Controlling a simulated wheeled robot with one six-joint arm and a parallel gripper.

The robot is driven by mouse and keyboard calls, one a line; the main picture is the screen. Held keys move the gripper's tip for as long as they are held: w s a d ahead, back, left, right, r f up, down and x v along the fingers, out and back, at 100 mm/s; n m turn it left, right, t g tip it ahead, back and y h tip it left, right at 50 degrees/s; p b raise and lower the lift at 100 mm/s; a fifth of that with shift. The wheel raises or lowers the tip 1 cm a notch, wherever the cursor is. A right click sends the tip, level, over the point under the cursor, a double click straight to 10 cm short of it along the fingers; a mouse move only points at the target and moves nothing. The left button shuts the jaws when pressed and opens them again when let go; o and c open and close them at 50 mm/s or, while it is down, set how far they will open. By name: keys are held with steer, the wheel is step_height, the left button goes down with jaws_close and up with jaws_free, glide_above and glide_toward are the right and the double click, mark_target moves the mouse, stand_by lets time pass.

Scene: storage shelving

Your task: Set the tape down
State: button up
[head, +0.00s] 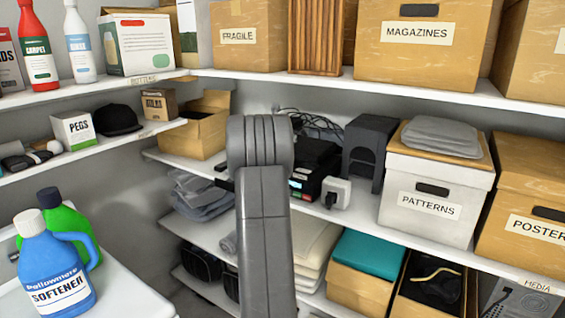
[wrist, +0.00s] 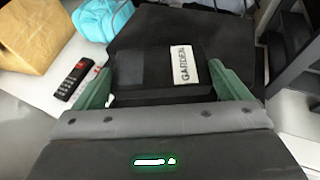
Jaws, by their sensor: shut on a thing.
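My gripper (wrist: 165,84) shows in the wrist view, its two green fingers shut on the sides of a black tape (wrist: 145,72). The tape has a white label reading GARDEN at its right end. A flat dark surface (wrist: 155,32) lies beyond and under the tape; I cannot tell whether the tape touches it. In the head view my grey arm reaches toward the middle shelf and hides the gripper and the tape. A black device (head: 318,160) with a small lit display stands just right of my arm.
In the head view, a white plug adapter (head: 336,193), a dark grey stand (head: 368,150) and the PATTERNS box (head: 428,205) are right of the device.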

steer(key=shift+w+r, duration=0.1)
steer(key=shift+r, duration=0.05)
steer(key=shift+f+b, duration=2.9)
steer(key=shift+f, duration=1.95)
steer(key=shift+f, duration=0.2)
steer(key=o, duration=0.7)
steer(key=shift+o, duration=0.2)
steer(key=shift+r, duration=0.1)
steer(key=b+v, duration=0.2)
steer(key=v, duration=1)
